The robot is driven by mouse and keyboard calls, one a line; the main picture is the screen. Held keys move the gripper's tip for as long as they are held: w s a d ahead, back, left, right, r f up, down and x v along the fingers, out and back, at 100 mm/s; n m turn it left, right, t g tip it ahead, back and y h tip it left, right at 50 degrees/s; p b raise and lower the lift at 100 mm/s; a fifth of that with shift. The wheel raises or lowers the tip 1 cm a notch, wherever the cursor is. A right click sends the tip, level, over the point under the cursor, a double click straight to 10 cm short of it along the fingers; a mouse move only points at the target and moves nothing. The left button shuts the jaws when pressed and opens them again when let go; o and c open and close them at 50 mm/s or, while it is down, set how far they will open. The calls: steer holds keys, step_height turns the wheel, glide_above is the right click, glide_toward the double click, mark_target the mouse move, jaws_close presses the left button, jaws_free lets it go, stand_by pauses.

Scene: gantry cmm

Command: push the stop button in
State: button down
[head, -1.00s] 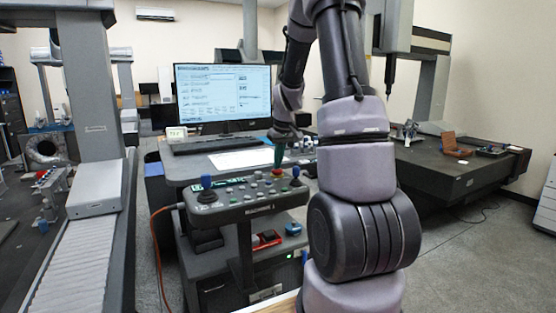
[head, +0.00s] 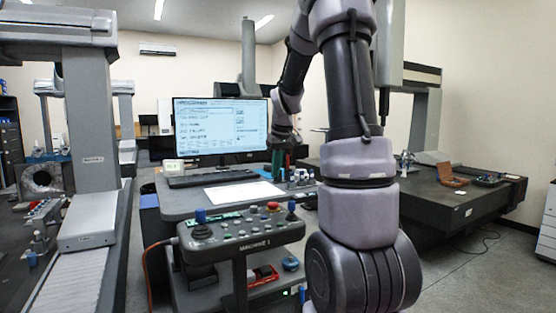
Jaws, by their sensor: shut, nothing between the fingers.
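The stop button (head: 273,207) is a red round cap on the top face of the grey control panel (head: 252,243), near its right end beside a joystick. My gripper (head: 277,177) is shut and empty, its green-dark fingers pointing down. It is above and, in the picture, behind the button, with a visible gap between them. The button's cap shows clear of the fingers. From this view I cannot tell whether the button is pressed in.
Measuring machines stand left and right. An orange cable (head: 146,270) hangs at the panel's left.

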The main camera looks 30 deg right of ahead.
steer(key=shift+v, duration=2.05)
